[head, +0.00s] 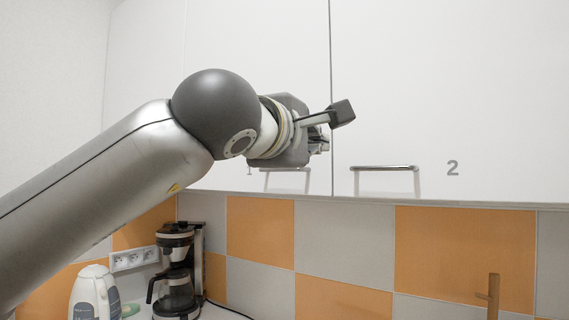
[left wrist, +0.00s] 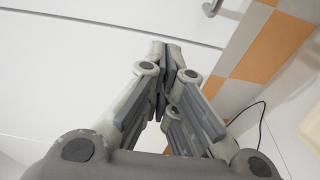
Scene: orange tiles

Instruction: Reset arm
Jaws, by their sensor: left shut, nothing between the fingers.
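My left arm (head: 110,185) comes in from the left of the head view and reaches up in front of the white wall cupboards. Its gripper (head: 322,140) is at the cupboard doors, near the seam between them. In the left wrist view the fingers of the left gripper (left wrist: 166,50) are together with nothing between them. A cupboard door fills much of the background there. My right gripper shows in neither view.
The right cupboard door (head: 480,90), marked 2, has a bar handle (head: 385,168). Another handle (head: 287,170) is below the gripper. A coffee maker (head: 177,270) and a white kettle (head: 95,290) stand below. Orange and grey tiles (head: 465,250) cover the wall.

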